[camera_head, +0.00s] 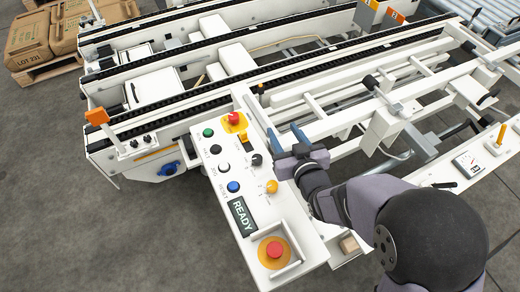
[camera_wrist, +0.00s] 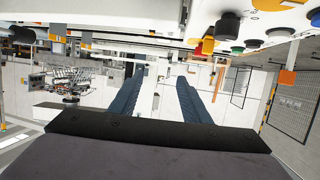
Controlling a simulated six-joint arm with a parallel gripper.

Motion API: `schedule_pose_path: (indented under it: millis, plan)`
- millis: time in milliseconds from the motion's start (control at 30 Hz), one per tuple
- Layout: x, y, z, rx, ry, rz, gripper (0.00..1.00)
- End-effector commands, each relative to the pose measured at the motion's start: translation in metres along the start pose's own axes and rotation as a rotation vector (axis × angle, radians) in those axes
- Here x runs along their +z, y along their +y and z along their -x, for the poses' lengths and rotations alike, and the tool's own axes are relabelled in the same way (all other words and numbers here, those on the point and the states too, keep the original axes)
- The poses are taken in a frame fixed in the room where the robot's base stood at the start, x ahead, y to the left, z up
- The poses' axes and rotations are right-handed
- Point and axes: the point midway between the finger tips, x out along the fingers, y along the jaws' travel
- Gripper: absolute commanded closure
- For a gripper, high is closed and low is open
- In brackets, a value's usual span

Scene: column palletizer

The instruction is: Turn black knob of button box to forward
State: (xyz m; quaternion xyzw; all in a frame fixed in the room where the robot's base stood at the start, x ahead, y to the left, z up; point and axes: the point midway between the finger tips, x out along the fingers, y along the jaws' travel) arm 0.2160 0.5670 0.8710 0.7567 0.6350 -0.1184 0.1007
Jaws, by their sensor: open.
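The button box (camera_head: 222,178) is a white sloping panel left of centre in the head view. Its black knob (camera_head: 257,159) sits on the right side of the panel, above an orange-yellow knob (camera_head: 272,186). Which way the black knob points is too small to tell. My gripper (camera_head: 286,137) is open and empty, just right of the black knob and apart from it. In the wrist view its two blue fingers (camera_wrist: 160,75) stand apart with nothing between them. A dark knob (camera_wrist: 229,25), probably the black one, shows at the upper right there.
Green, black, white and blue buttons (camera_head: 233,187) line the panel's left side. A red emergency button (camera_head: 233,118) is at the top and a red mushroom button (camera_head: 275,250) at the bottom. A READY display (camera_head: 242,216) lies between. White conveyor rails (camera_head: 330,95) run behind my gripper.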

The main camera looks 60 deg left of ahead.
Motion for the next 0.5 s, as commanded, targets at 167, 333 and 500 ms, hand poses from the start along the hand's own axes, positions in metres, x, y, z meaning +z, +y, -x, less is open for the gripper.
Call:
schedule_pose_path:
  millis: [167,333,500]
  plan:
    - [-0.038,0.050,-0.051,0.130,-0.061,-0.007,0.57]
    - [-0.048,0.071,-0.079,0.170,-0.219,0.051,0.57]
    - [-0.053,0.063,-0.085,0.096,-0.390,0.137,0.57]
